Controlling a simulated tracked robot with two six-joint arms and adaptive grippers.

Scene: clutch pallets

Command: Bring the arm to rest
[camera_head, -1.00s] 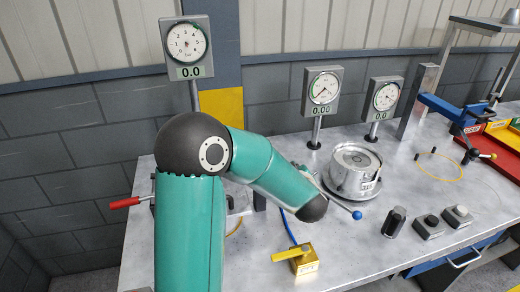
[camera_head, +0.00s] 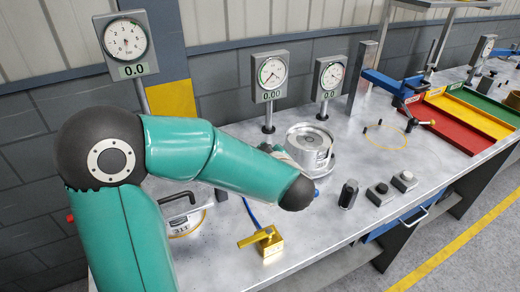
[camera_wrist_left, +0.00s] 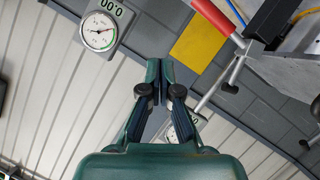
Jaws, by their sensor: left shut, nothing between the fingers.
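My left arm (camera_head: 215,160), green with dark joints, reaches in from the left over the bench in the head view. Its gripper is hidden behind the arm there. In the left wrist view my left gripper (camera_wrist_left: 162,72) is shut, its two fingers together with nothing between them. It is in front of the ribbed wall and clear of the bench. My right gripper is in neither view.
The grey bench (camera_head: 385,215) holds a metal cylinder (camera_head: 310,147), dial gauges (camera_head: 270,75), a yellow valve block (camera_head: 266,240) and a black-handled container (camera_head: 185,222) partly behind my arm. Red (camera_head: 440,128), yellow and green trays lie at right. A red handle (camera_wrist_left: 215,18) shows in the wrist view.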

